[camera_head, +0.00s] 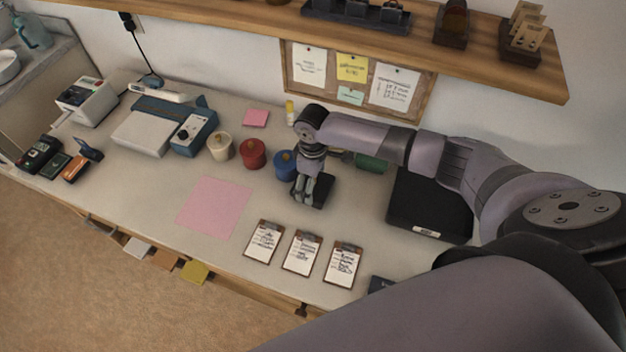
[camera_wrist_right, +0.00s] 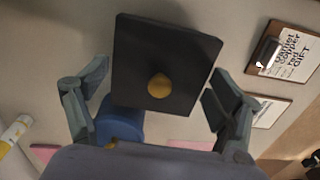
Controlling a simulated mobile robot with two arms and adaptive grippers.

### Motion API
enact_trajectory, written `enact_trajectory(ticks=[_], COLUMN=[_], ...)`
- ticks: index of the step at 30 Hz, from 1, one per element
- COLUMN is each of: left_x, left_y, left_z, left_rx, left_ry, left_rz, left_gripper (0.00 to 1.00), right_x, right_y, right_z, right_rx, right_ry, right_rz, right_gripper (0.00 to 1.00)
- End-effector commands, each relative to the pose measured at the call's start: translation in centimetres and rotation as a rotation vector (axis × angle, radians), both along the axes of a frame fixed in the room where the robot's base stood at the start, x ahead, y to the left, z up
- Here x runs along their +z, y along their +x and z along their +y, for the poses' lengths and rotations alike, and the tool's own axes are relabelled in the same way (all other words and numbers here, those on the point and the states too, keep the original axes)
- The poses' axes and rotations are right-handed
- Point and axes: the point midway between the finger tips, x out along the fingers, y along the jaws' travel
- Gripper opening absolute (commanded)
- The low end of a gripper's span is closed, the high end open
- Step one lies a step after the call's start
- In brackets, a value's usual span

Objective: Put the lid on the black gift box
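A black square lid with a gold knob (camera_wrist_right: 165,55) lies below my right gripper in the right wrist view. In the head view, the black square (camera_head: 321,190) is partly covered by the gripper. I cannot tell whether it rests on the table or on a box. My right gripper (camera_head: 307,200) is open, and its fingers (camera_wrist_right: 160,98) are spread to either side of the lid, with the knob between them. A large flat black box or tray (camera_head: 430,203) with a white label sits to the right, partly behind my right arm. My left gripper is not in view.
Cream (camera_head: 220,147), red (camera_head: 252,153) and blue (camera_head: 286,165) canisters stand left of the gripper; a green one (camera_head: 372,162) is behind the arm. Clipboards (camera_head: 302,253) lie along the front edge. A pink sheet (camera_head: 215,207) lies to the left. A wooden shelf (camera_head: 440,40) overhangs the back.

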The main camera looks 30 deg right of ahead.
Motion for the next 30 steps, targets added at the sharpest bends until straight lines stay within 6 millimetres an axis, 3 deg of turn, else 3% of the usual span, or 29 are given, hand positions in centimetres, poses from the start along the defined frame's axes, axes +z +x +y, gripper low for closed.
enact_trajectory(ticks=[5, 17, 20, 30], left_x=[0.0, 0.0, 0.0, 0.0], left_y=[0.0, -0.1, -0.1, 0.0], left_z=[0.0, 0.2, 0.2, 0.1], left_rx=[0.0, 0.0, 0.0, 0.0], left_ry=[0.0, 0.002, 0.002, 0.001], left_rz=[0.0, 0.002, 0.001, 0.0], left_gripper=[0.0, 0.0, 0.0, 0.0], right_x=[0.0, 0.5, 1.7, 8.7], right_y=[0.0, 0.0, 0.1, 0.1], right_z=[0.0, 0.0, 0.0, 0.0], right_rx=[0.0, 0.0, 0.0, 0.001], right_ry=[0.0, 0.0, 0.001, 0.001], right_rz=[0.0, -0.001, -0.003, -0.004], right_gripper=[1.0, 1.0, 1.0, 1.0])
